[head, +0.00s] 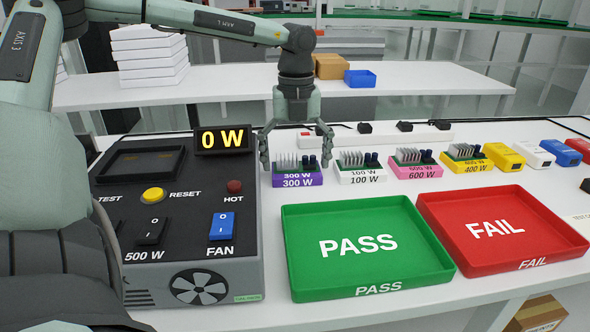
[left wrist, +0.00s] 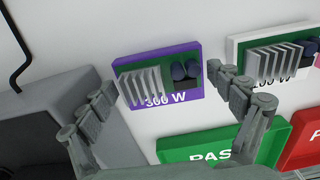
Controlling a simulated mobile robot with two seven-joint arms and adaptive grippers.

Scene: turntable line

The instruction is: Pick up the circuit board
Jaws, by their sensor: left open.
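Several circuit boards with silver heatsink fins and dark cylinders stand in coloured holders in a row. The purple 300 W holder (head: 297,181) carries one board (head: 290,161); this board also shows in the left wrist view (left wrist: 160,82). To its right are boards in the white 100 W holder (head: 361,176), the pink 600 W holder (head: 416,171) and the yellow 400 W holder (head: 467,164). My left gripper (head: 296,164) is open, pointing down at the purple holder; in the left wrist view its fingers appear on either side of it. My right gripper is not in view.
A black test unit (head: 185,225) with a 0 W display (head: 223,139) stands left of the holders. A green PASS tray (head: 290,250) and a red FAIL tray (head: 560,225) lie empty in front. Several coloured blocks and a power strip (head: 440,134) sit behind and right.

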